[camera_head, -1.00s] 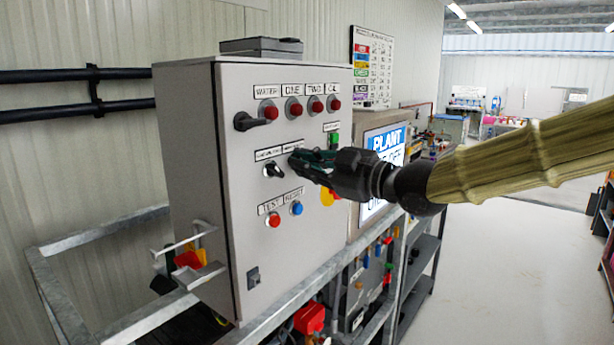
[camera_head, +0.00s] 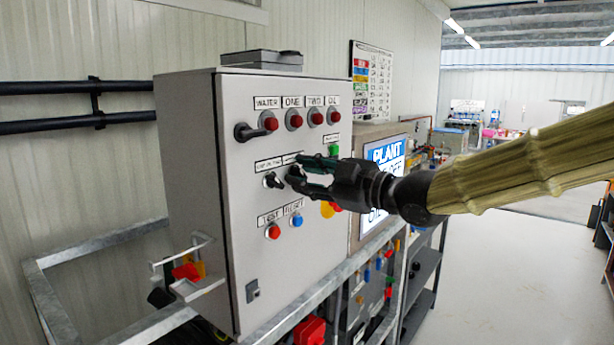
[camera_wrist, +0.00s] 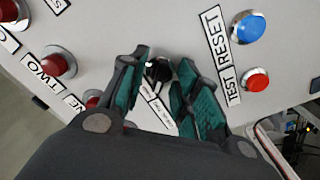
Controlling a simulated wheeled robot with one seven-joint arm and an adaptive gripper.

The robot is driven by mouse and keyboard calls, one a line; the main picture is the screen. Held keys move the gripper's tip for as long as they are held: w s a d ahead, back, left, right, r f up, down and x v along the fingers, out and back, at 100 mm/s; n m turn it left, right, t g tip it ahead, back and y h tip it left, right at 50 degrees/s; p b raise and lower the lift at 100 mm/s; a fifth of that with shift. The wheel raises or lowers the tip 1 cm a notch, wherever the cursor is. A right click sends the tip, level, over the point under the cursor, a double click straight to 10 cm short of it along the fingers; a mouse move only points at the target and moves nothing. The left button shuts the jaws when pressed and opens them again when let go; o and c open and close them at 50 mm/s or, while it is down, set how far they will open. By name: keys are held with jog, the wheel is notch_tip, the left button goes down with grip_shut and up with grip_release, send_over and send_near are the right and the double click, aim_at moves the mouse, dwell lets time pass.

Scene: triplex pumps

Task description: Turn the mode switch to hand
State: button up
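The grey control panel (camera_head: 285,235) carries two black rotary switches in its middle row under white labels. The left switch (camera_head: 272,181) is in plain view in the head view. The right one is largely hidden behind my gripper (camera_head: 297,171). The label print is too small to read, so I cannot tell by name which is the mode switch. In the wrist view, my gripper (camera_wrist: 160,80) is open, its green-padded fingers on either side of a black knob (camera_wrist: 158,71). I cannot tell whether they touch it. A white label (camera_wrist: 160,112) lies beside it.
A red TEST button (camera_head: 273,231) and blue RESET button (camera_head: 297,220) sit below the switches. Red lamps (camera_head: 293,120) and a black handle (camera_head: 250,131) are above. A yellow-red knob (camera_head: 329,208) and a screen (camera_head: 384,155) are to the right.

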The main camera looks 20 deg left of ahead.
jog(key=v, duration=1.2)
dwell(0.4)
